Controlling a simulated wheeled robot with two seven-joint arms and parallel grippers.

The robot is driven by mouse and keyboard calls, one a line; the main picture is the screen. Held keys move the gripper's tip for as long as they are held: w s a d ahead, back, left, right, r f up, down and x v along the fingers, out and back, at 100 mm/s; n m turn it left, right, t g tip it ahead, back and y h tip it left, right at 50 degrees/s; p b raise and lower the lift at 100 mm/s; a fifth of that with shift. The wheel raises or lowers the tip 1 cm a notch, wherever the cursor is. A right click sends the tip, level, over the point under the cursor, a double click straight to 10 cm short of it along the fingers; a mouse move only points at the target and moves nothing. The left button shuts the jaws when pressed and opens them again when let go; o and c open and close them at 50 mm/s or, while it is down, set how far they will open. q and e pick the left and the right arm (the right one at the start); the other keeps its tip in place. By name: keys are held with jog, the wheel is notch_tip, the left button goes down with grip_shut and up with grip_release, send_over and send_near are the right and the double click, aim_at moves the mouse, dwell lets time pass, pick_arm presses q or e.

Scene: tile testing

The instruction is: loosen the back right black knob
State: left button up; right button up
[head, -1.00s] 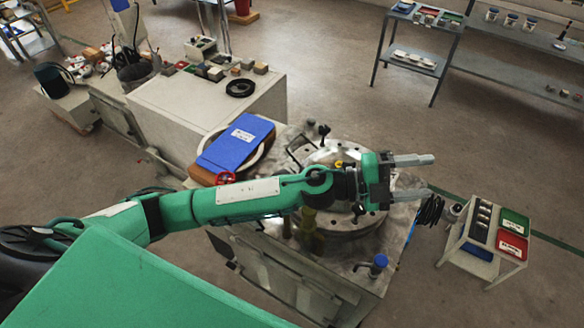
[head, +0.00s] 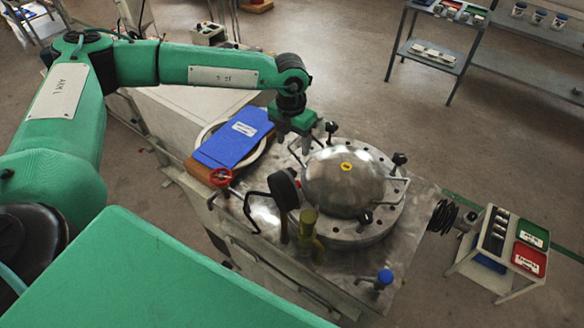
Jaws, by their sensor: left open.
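A metal dome lid (head: 343,182) with a yellow centre mark sits on a round flange with holes. Black knobs stand around it: one at the back (head: 331,127), one at the back right (head: 399,158) and one at the front (head: 366,217). My left gripper (head: 298,147) points down at the back left of the dome. It is open and empty, left of the back knob and well apart from the back right knob. Its fingertips are small and dark here, near a bent metal handle. My right gripper is out of view.
A blue binder (head: 233,138) lies left of the dome. A small cart (head: 500,250) is at right.

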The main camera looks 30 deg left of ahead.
aim_at(289, 172)
pick_arm(q)
jog(key=f+p, duration=0.1)
jog(key=f, duration=0.3)
jog(key=a+f+p, duration=0.1)
jog(key=f+p, duration=0.1)
jog(key=f, duration=0.3)
jog(key=f+p, duration=0.1)
jog(key=f, duration=0.3)
jog(key=shift+w+a+f, duration=0.1)
jog(key=shift+a+f, duration=0.1)
jog(key=c, duration=1)
